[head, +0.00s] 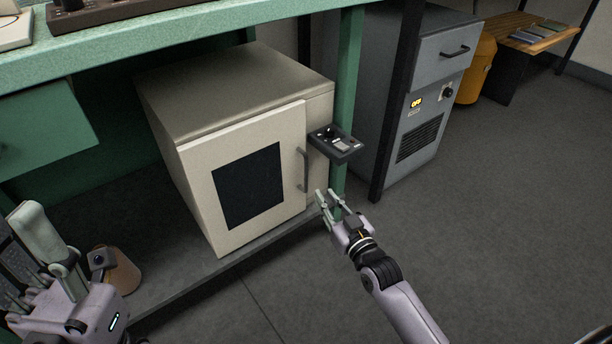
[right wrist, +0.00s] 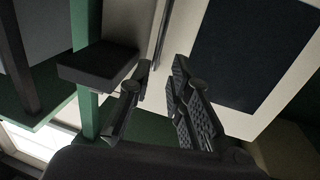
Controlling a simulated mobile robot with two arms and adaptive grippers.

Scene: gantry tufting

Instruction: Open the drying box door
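The drying box is a beige cabinet (head: 225,85) on the low shelf under the green bench. Its door (head: 197,170) has a dark window (head: 250,185) and looks closed. A grey vertical handle (head: 304,170) is on the door's right side. My right gripper (head: 326,193) is open and empty, in front of the box's lower right, just below and right of the handle. In the right wrist view its fingers (right wrist: 162,68) are apart, with the handle (right wrist: 160,32) beyond the gap, and no grip on it shows. My left gripper (head: 38,240) is at the lower left, away from the door; its fingertips are unclear.
A small dark control panel (head: 336,143) juts out right of the handle, near a green bench leg (head: 347,70). A brown container (head: 124,272) stands on the shelf at left. A grey cabinet (head: 390,150) is further right. Floor in front is clear.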

